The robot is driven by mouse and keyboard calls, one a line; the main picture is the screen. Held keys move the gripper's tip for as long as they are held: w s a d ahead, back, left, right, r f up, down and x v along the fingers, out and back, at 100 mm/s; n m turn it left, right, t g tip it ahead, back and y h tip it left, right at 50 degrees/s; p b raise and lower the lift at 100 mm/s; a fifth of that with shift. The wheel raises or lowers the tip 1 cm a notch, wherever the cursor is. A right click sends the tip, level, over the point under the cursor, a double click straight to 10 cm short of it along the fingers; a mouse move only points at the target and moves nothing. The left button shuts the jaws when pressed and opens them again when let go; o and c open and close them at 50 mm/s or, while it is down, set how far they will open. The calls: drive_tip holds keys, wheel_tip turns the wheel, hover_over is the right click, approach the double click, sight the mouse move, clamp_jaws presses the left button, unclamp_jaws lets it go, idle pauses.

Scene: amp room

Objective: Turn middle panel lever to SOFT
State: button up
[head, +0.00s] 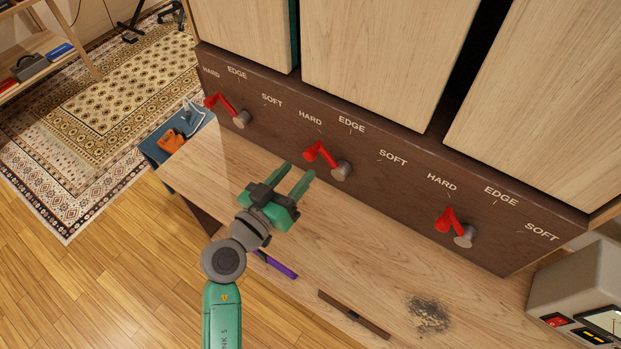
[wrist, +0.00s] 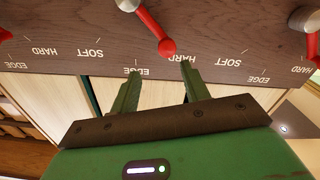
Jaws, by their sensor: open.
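The middle panel lever (head: 322,153) is red with a round grey hub (head: 341,171). It points up and left toward the middle HARD label (head: 310,118), away from the middle SOFT label (head: 393,158). My gripper (head: 299,170) is open and empty, in front of the panel and just left of and below this lever. In the wrist view, which shows the panel upside down, the lever's red knob (wrist: 167,47) appears just beyond my open fingertips (wrist: 161,69), between them sideways. I see no contact with the lever.
The left red lever (head: 217,102) and right red lever (head: 449,219) also point toward HARD. Below the panel, the wooden top (head: 380,255) holds a purple item (head: 277,265), a brown bar (head: 352,314) and grey debris (head: 429,313). A grey device (head: 580,285) stands at right.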

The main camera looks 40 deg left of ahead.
sight(307, 159)
drive_tip(key=w, duration=0.2)
drive_tip(key=w+a+f, duration=0.1)
drive_tip(key=w, duration=0.1)
drive_tip(key=w+a, duration=0.1)
drive_tip(key=w, duration=0.2)
drive_tip(key=shift+w+a+f, duration=0.1)
drive_tip(key=shift+f, duration=0.1)
drive_tip(key=shift+c, duration=0.3)
clamp_jaws()
